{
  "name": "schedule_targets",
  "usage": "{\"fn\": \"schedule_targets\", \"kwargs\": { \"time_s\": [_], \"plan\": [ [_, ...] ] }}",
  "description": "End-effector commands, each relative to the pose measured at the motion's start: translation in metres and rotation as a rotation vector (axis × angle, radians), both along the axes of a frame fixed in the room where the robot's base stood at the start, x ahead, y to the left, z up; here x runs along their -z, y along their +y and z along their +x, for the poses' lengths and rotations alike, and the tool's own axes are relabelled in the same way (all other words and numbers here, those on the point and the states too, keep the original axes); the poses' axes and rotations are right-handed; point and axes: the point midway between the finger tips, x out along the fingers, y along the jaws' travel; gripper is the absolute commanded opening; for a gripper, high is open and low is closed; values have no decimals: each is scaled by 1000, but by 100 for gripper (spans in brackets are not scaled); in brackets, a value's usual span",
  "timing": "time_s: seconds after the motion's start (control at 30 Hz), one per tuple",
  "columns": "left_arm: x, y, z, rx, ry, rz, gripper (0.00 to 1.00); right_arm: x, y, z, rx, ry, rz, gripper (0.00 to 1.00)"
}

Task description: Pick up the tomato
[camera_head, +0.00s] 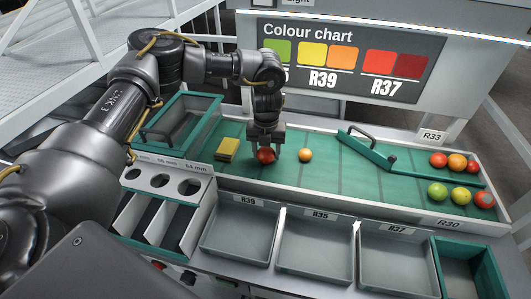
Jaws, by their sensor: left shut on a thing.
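My left gripper (266,150) points down over the green belt (315,177) and is shut on a red tomato (265,156). The tomato sits between the fingers, at or just above the belt; I cannot tell if it touches. An orange tomato (305,155) lies on the belt just to the right of the gripper, apart from it. My right gripper is not in view.
A yellow block (227,149) lies left of the gripper. A green diverter bar (368,154) crosses the belt to the right, with several tomatoes beyond it. Empty grey trays (315,245) line the front. A sizing board with holes (160,181) stands at front left.

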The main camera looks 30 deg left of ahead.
Motion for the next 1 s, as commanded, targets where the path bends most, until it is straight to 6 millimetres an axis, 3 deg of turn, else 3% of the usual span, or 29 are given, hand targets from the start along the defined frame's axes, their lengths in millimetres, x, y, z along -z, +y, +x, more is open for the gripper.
{"fn": "schedule_targets", "kwargs": {
  "time_s": [0.23,0.5,0.8,1.0],
  "plan": [
    [-27,0,1,1,-6,-2,42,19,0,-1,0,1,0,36],
    [-87,-15,-46,7,-7,2,42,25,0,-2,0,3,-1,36],
    [-113,-34,-105,6,-4,0,42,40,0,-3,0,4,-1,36],
    [-123,-41,-126,2,-2,0,42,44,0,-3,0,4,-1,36]
  ]
}}
